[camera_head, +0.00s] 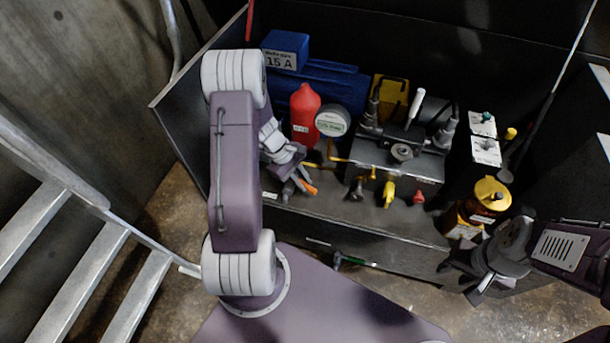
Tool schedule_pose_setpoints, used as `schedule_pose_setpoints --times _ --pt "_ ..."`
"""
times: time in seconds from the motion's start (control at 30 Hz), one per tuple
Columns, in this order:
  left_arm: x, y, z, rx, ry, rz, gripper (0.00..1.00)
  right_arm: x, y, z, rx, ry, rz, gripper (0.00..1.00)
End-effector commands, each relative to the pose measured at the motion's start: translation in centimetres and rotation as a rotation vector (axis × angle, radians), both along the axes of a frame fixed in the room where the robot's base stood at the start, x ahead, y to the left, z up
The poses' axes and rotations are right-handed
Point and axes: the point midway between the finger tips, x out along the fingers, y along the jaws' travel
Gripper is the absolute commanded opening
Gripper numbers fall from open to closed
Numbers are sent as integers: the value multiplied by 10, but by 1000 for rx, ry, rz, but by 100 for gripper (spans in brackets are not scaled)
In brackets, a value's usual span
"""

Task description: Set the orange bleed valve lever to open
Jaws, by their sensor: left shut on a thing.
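The orange bleed valve lever (309,187) shows as a short orange bar at the front left of the compactor's valve block. My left gripper (300,184) is at it, shut on the lever; its fingers hide the lever's inner end and pivot. From this view I cannot tell the lever's exact angle. My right gripper (464,279) is low at the right, in front of the bench edge, with its fingers apart and nothing between them.
A yellow-capped amber jar (484,202) stands near my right gripper.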

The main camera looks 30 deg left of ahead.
Motion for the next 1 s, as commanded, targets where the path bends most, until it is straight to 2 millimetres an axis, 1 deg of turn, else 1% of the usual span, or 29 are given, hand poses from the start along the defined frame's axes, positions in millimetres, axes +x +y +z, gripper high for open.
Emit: schedule_pose_setpoints --times 0.03,0.5,0.8,1.0 --pt "-2 1 4 0 1 -41 0 0 0 8 0 0 0 37" --pt "-25 13 4 0 2 -490 0 0 0 41 0 0 0 37" --pt "-36 24 3 -1 1 -771 0 0 0 58 0 0 0 37" --pt "-40 33 2 -1 1 -931 0 0 0 66 0 0 0 37"
